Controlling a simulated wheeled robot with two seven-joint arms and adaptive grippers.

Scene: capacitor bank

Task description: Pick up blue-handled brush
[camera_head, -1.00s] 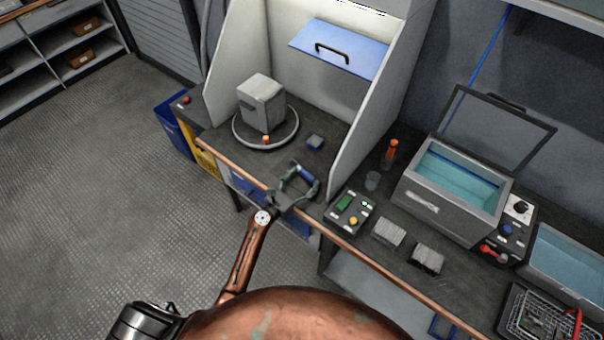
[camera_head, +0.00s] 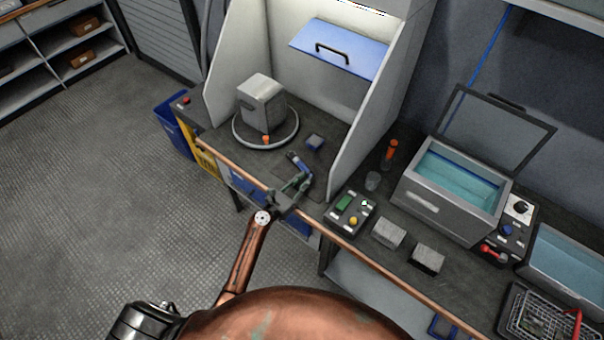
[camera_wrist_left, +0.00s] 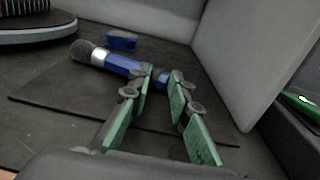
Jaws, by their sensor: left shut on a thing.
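The blue-handled brush (camera_head: 298,163) lies on a dark mat on the workbench, in front of the grey block on the turntable. In the left wrist view the brush (camera_wrist_left: 123,65) has dark bristles at the left, a silver ferrule and a blue handle. My left gripper (camera_head: 299,181) reaches over the bench's front edge. In the left wrist view its green-padded fingers (camera_wrist_left: 161,76) are shut on the blue handle, one on each side. The brush still appears to rest on the mat. My right gripper is not in view.
A grey block (camera_head: 262,103) stands on a round turntable (camera_head: 240,134) behind the brush. A small blue item (camera_head: 314,142) lies close by. A white side panel (camera_head: 372,110) rises at the right. A control box (camera_head: 349,212) sits beyond it.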

